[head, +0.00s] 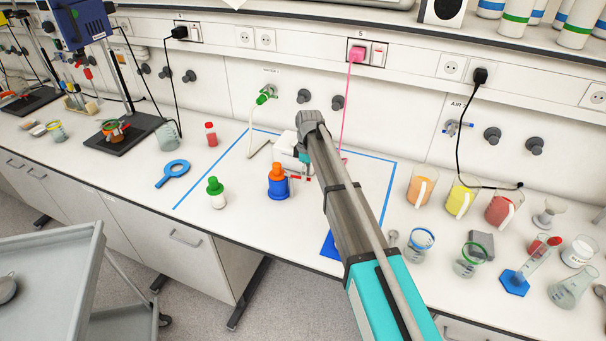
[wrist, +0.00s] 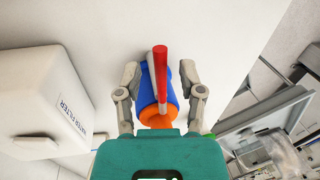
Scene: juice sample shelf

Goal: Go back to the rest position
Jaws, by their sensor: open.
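In the wrist view my gripper (wrist: 160,74) is open, with one finger on each side of a blue and orange bottle (wrist: 147,98). A red and white stick-like piece (wrist: 160,70) shows between the fingers, in front of the bottle; I cannot tell whether anything touches. In the head view the blue and orange bottle (head: 278,183) stands upright inside the blue-taped area, left of my arm. My fingers are mostly hidden there by the arm; red bits show just right of the bottle.
A white box marked water filter (wrist: 50,105) is close at the left in the wrist view. Juice jugs (head: 462,195) and glassware fill the right. A grey cart (head: 60,270) stands in front.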

